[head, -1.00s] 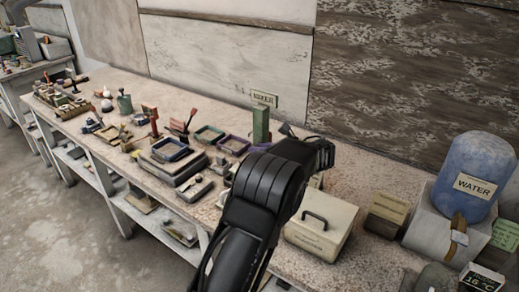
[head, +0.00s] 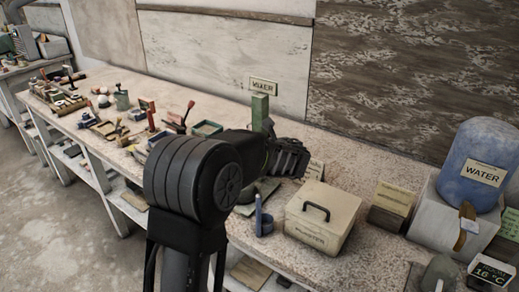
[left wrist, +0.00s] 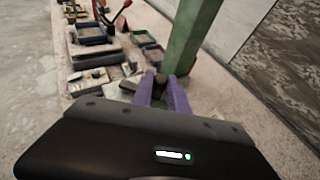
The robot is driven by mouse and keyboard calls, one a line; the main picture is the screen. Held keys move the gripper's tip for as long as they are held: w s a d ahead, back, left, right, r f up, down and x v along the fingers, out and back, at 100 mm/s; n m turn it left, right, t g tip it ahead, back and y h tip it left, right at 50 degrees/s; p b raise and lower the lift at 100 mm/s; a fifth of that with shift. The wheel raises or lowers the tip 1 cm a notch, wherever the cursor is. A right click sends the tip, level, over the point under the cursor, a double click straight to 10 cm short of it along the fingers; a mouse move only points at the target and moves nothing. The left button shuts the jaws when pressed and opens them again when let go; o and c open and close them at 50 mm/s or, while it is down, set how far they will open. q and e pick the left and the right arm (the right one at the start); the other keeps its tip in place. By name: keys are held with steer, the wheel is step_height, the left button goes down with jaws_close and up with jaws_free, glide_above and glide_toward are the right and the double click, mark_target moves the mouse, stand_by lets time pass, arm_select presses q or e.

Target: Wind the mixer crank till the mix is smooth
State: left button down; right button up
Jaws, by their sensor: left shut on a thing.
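The mixer's green post (head: 260,112) stands on the bench by the wall, below a small wall sign (head: 263,86). The post also fills the upper middle of the left wrist view (left wrist: 192,38). My left gripper (left wrist: 164,90) has its purple fingers shut on a small dark knob (left wrist: 160,79), seemingly the crank handle, just beside the post. In the head view my arm and wrist cover the fingers, the crank and most of the mixer. The mix itself cannot be made out. My right gripper is not in view.
A lidded cream box (head: 322,222) and a blue holder (head: 263,226) stand right of my arm. A blue water container (head: 474,165) is farther right. Shallow trays (left wrist: 93,34) and tools crowd the bench to the left. Some bench is clear behind the box.

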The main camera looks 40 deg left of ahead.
arm_select(q)
steer(key=s+m+t+h+b, duration=0.1)
steer(key=m+t+h+b, duration=0.1)
steer(key=m+h, duration=0.1)
steer(key=s+m+t+h+b, duration=0.2)
steer(key=m+b, duration=0.1)
steer(key=s+m+t+h+b, duration=0.1)
steer(key=m+h+b, duration=0.1)
steer(key=m+h, duration=0.1)
steer(key=shift+s+d+t+h, duration=0.25)
steer(key=shift+d+t+h, duration=0.05)
steer(key=shift+d+t, duration=0.1)
steer(key=c, duration=1.6)
jaws_free()
steer(key=shift+o, duration=0.2)
steer(key=shift+s+r, duration=0.1)
